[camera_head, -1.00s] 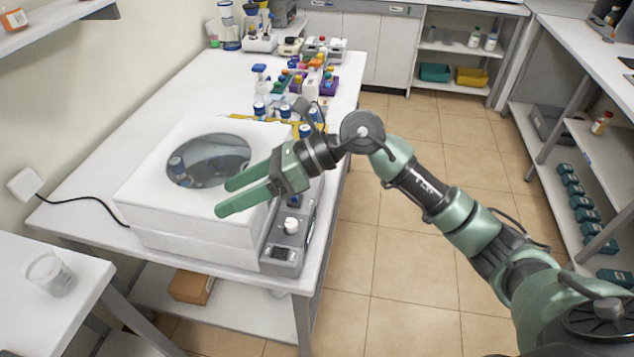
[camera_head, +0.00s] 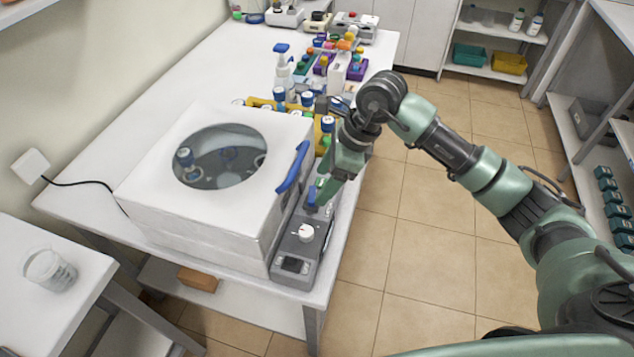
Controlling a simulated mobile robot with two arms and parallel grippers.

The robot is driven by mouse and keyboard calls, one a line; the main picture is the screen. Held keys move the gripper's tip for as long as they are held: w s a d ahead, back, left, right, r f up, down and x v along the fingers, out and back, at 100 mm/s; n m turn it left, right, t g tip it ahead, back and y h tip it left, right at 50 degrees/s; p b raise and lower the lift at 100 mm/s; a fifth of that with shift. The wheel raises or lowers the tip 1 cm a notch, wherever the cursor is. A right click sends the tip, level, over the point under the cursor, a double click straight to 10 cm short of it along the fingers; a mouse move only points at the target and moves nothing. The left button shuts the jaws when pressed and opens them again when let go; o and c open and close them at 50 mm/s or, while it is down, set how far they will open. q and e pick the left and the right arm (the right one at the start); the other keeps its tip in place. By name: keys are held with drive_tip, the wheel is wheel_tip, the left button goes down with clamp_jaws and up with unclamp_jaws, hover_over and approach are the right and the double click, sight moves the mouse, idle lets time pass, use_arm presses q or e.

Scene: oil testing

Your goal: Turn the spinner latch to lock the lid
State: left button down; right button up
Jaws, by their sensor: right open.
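The spinner (camera_head: 190,215) is a white box on the bench, its lid shut. A round window (camera_head: 222,157) in the lid shows blue-capped tubes inside. A blue handle-like bar, probably the latch (camera_head: 292,167), sits at the lid's right edge, tilted. My right gripper (camera_head: 322,203) is open and points down just right of the latch, over the grey control panel (camera_head: 297,262). A small blue part (camera_head: 312,197) shows by its fingertips; I cannot tell whether they touch it. The fingers partly hide each other. My left gripper is not in view.
The panel has a white knob (camera_head: 306,233) and a small display. Behind the spinner stand a yellow rack (camera_head: 262,103) of blue-capped bottles and a spray bottle (camera_head: 283,70). A glass beaker (camera_head: 50,271) stands on the left table. The bench's left part is clear.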

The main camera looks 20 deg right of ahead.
sight(313, 194)
drive_tip(key=x, duration=0.2)
drive_tip(key=shift+w+a+f+p, duration=0.2)
drive_tip(key=shift+a+f+p, duration=0.05)
drive_tip(key=shift+f+p, duration=0.1)
drive_tip(key=shift+w+a+f, duration=0.15)
drive_tip(key=shift+a+f, duration=0.05)
drive_tip(key=shift+f, duration=0.45)
drive_tip(key=c, duration=1.4)
drive_tip(key=shift+o, duration=0.2)
drive_tip(key=shift+f+m+b, duration=0.15)
drive_tip(key=shift+m+b, duration=0.3)
drive_tip(key=shift+m, duration=0.05)
drive_tip(key=shift+m+t+h+b, duration=0.3)
drive_tip(key=shift+m+t+b, duration=0.2)
drive_tip(key=shift+m, duration=0.5)
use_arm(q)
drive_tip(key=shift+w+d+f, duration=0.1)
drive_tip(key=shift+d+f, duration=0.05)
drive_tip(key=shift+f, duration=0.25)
use_arm(e)
drive_tip(key=shift+r, duration=0.2)
drive_tip(key=o, duration=1.4)
drive_tip(key=shift+a, duration=0.1)
drive_tip(key=shift+c, duration=0.2)
